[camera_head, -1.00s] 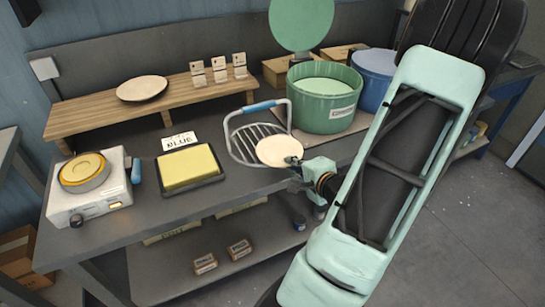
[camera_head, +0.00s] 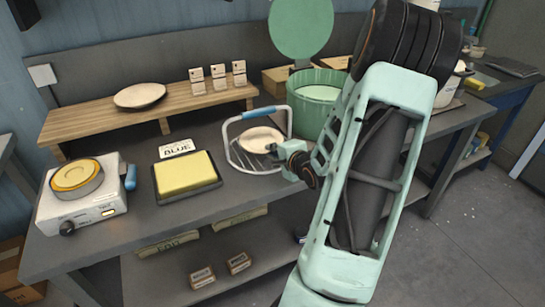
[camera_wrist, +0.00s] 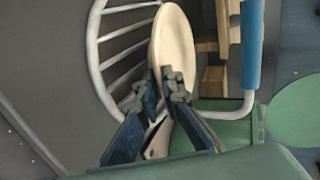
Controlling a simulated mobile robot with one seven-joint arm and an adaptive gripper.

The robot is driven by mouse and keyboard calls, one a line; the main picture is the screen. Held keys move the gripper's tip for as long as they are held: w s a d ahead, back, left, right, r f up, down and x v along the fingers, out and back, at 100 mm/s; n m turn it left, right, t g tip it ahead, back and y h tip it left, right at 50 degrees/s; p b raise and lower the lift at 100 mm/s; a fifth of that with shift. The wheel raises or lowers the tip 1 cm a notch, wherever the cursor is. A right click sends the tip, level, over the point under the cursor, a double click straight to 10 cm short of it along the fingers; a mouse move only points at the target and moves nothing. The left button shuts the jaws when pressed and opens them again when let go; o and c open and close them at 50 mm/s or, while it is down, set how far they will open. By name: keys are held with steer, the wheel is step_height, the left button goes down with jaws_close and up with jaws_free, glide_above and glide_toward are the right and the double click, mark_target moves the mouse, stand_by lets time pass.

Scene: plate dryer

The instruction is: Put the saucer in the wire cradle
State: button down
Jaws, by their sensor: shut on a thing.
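The cream saucer (camera_head: 262,138) is held at its near edge by my gripper (camera_head: 277,154). In the wrist view, the fingers (camera_wrist: 166,88) are closed on the saucer (camera_wrist: 174,42), one on each side of its rim. The wire cradle (camera_head: 232,154) is a white wire rack with a blue handle (camera_head: 258,112), on the bench. The saucer appears over the cradle's slats, inside its frame, in both views. The cradle's wires (camera_wrist: 94,50) also show in the wrist view. I cannot tell whether the saucer touches the wires.
A green tub (camera_head: 303,112) stands right behind the cradle, partly hidden by my arm. A yellow block on a dark tray (camera_head: 190,197) and a white hot plate (camera_head: 88,208) sit to the left. Another plate (camera_head: 139,95) lies on the wooden shelf (camera_head: 85,125).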

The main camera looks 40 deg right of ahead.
steer(key=shift+f, duration=0.9)
steer(key=shift+r, duration=0.1)
steer(key=c, duration=2.4)
jaws_free()
steer(key=shift+f, duration=0.2)
steer(key=shift+r, duration=0.1)
steer(key=shift+s+r, duration=0.15)
steer(key=p+v, duration=0.2)
steer(key=v, duration=0.9)
steer(key=shift+s+a+r, duration=0.1)
steer(key=shift+s+a, duration=0.05)
steer(key=shift+s, duration=0.15)
